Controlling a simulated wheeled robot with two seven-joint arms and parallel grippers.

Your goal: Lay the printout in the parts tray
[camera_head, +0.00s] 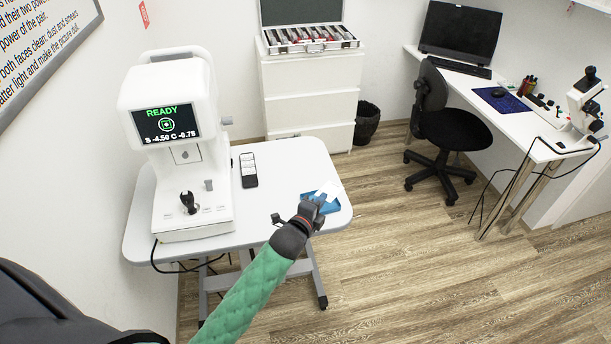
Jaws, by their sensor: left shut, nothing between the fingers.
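The parts tray (332,207) is a small blue tray near the right end of the white table. The printout (331,189) is a small white slip at the tray's far side, just beyond my fingers. It seems to lie in or across the tray; I cannot tell whether it rests on the floor or the rim. My left gripper (319,199) is over the tray, shut with nothing between its fingers. The gripper hides part of the tray and the slip's near end. My right gripper is not in view.
The white eye-test machine (165,100) with a READY screen stands on the left of the table (270,178). A dark handheld device (248,170) lies beside it. A drawer cabinet (310,95), a bin (366,122) and a black chair (450,130) stand behind. The table between the device and tray is clear.

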